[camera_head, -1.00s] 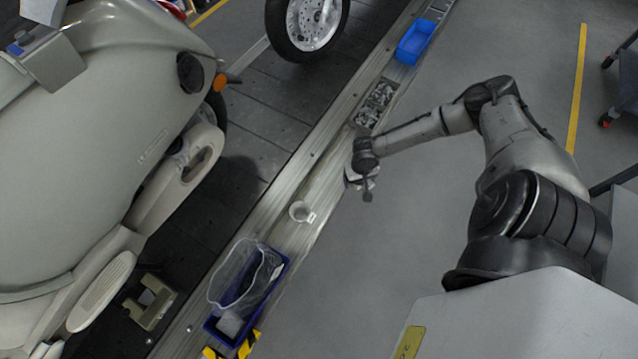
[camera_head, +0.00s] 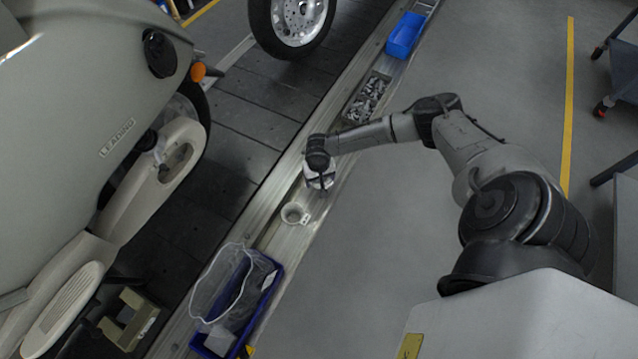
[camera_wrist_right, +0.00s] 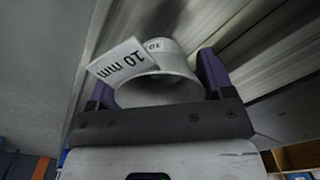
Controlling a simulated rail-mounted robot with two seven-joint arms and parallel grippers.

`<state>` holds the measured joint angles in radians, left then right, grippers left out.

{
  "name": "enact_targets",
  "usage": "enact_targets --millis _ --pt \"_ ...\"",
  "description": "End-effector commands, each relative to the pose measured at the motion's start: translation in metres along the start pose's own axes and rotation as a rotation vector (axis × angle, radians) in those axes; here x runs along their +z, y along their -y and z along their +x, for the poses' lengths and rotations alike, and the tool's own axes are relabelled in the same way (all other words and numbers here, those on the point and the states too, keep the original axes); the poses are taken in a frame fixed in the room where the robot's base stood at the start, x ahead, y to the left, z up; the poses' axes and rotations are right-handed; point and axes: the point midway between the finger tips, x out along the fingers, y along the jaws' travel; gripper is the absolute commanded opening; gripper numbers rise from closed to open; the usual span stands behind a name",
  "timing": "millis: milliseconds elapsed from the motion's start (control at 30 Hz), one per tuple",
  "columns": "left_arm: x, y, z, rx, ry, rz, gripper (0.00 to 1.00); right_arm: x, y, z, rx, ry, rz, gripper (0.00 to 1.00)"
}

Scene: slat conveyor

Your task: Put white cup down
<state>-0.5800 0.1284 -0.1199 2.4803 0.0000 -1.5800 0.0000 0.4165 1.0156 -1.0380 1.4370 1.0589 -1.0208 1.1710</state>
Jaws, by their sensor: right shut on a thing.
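My right gripper (camera_head: 320,182) is shut on a white cup (camera_head: 316,172), above the metal ledge beside the conveyor. In the right wrist view the held cup (camera_wrist_right: 158,88) sits between the two fingers, with a "10 mm" label at its left. A second white round cup (camera_head: 294,214) stands on the ledge, just below and left of the gripper in the head view. Whether the held cup touches the ledge I cannot tell. My left gripper is not in view.
A blue bin (camera_head: 268,296) with clear plastic bags stands on the ledge lower down. A tray of small metal parts (camera_head: 367,98) and a light blue bin (camera_head: 406,36) stand further up. A grey vehicle body (camera_head: 70,110) is at the left. A short bare ledge stretch shows around the cups.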

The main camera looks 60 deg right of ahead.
Motion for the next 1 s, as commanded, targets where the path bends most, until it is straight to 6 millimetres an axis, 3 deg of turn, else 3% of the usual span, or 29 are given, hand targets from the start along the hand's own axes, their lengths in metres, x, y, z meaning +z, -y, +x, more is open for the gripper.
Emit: enact_targets --millis 33,200,667,700,933,1000 --pt "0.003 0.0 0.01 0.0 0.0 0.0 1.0 0.0 0.0 0.012 0.0 0.0 0.0 0.48" --pt "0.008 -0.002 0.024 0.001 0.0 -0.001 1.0 0.0 0.0 0.031 0.001 -0.001 0.001 0.48" --pt "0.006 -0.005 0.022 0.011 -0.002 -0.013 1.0 0.001 0.0 0.034 0.0 0.001 0.001 0.48" --pt "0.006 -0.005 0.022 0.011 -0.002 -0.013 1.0 0.001 0.0 0.033 0.0 0.0 0.0 0.78" --pt "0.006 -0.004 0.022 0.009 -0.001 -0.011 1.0 0.0 0.0 0.033 0.0 0.0 0.0 1.0" --pt "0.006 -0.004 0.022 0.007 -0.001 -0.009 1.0 0.0 0.0 0.033 0.0 0.0 0.0 1.0"
